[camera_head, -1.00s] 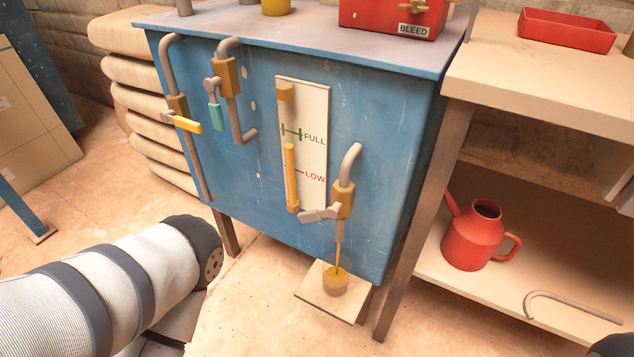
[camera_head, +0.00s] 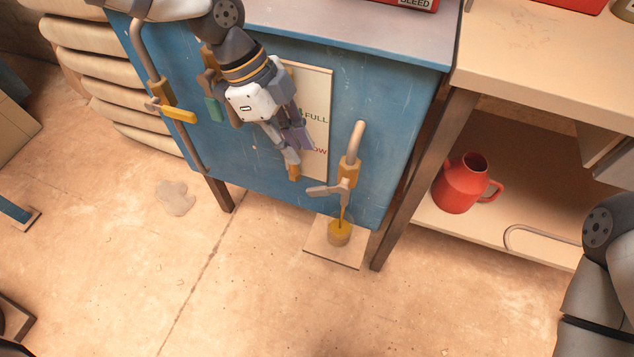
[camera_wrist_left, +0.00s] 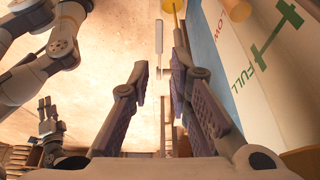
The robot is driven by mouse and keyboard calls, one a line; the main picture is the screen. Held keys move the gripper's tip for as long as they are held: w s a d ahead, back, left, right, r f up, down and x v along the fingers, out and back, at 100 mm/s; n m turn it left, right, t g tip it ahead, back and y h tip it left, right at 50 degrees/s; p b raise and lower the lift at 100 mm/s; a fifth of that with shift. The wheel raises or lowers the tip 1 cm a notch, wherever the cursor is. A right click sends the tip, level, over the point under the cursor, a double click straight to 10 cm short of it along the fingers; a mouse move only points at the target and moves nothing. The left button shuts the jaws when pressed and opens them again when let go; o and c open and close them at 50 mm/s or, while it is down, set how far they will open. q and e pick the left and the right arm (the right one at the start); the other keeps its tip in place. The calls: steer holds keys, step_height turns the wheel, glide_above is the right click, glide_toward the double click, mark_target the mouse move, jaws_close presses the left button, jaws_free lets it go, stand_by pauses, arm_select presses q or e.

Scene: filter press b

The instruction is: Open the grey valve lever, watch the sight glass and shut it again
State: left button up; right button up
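The grey valve lever (camera_head: 323,190) sticks out to the left from the brass valve (camera_head: 349,168) low on the blue tank. A thin amber stream (camera_head: 343,214) runs from its spout to a small cup (camera_head: 339,233). The sight glass panel (camera_head: 318,85), marked FULL and LOW, is partly covered by my left gripper (camera_head: 296,150), so the level cannot be read. The left gripper is above and left of the lever, apart from it. Its fingers (camera_wrist_left: 158,70) are spread and empty in the left wrist view. My right gripper (camera_wrist_left: 45,105) appears small there.
A yellow lever (camera_head: 178,115) and a teal lever (camera_head: 213,108) sit on pipes further left on the tank (camera_head: 250,165). A red can (camera_head: 465,185) stands on the shelf at right.

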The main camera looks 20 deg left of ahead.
mark_target(318, 187)
arm_select(q)
steer(key=b+x, duration=0.1)
steer(key=x, duration=1.1)
steer(key=shift+s, duration=0.1)
steer(key=shift+c, duration=0.5)
jaws_close()
